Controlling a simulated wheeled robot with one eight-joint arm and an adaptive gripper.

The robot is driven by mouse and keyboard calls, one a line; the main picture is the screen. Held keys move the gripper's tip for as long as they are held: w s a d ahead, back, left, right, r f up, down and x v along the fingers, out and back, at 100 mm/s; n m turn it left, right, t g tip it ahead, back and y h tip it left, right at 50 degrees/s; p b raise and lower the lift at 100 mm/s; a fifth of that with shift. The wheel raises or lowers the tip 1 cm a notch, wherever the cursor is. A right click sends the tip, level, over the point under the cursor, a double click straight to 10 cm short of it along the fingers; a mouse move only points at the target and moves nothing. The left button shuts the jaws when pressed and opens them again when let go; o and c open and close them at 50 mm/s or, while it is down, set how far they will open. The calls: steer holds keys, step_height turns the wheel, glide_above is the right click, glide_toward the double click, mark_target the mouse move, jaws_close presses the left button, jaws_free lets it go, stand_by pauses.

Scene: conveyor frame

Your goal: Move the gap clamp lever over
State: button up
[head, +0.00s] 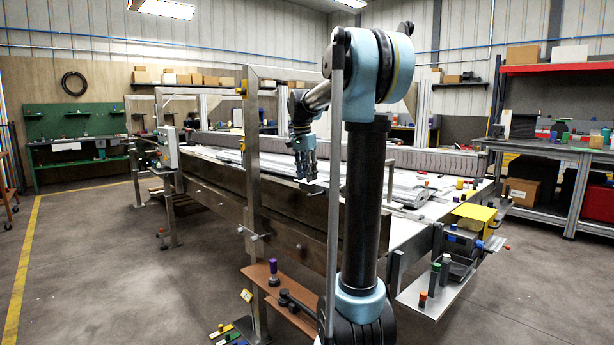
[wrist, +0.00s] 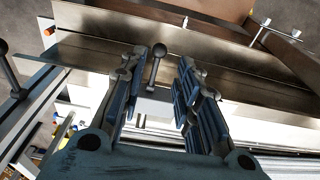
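My gripper (head: 306,172) hangs over the conveyor with its fingers pointing down, in the head view. In the wrist view my gripper (wrist: 162,66) is open, its blue-grey fingers apart. A short lever (wrist: 156,62) with a dark ball knob stands between the fingers, rising from a pale block (wrist: 155,106). I see no clear contact with either finger. A second dark ball-knobbed lever (wrist: 8,66) stands at the left edge of the wrist view. No label shows which is the gap clamp lever. In the head view I cannot make out the lever at my gripper.
A metal side plate (wrist: 180,37) runs along the conveyor close beyond the fingers. A steel upright (head: 252,150) stands left of my arm. Grey slats (head: 405,188) lie on the conveyor bed. A yellow-topped unit (head: 474,212) is at the right end.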

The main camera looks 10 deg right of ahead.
mark_target(316, 195)
steer(key=shift+w+d+f, duration=0.1)
steer(key=shift+d+f, duration=0.05)
steer(key=shift+f, duration=1.15)
steer(key=shift+w+d+f, duration=0.15)
steer(key=shift+f, duration=1.2)
steer(key=shift+w+d+f, duration=0.1)
steer(key=shift+d+f, duration=0.05)
steer(key=shift+f, duration=1.15)
steer(key=c, duration=0.6)
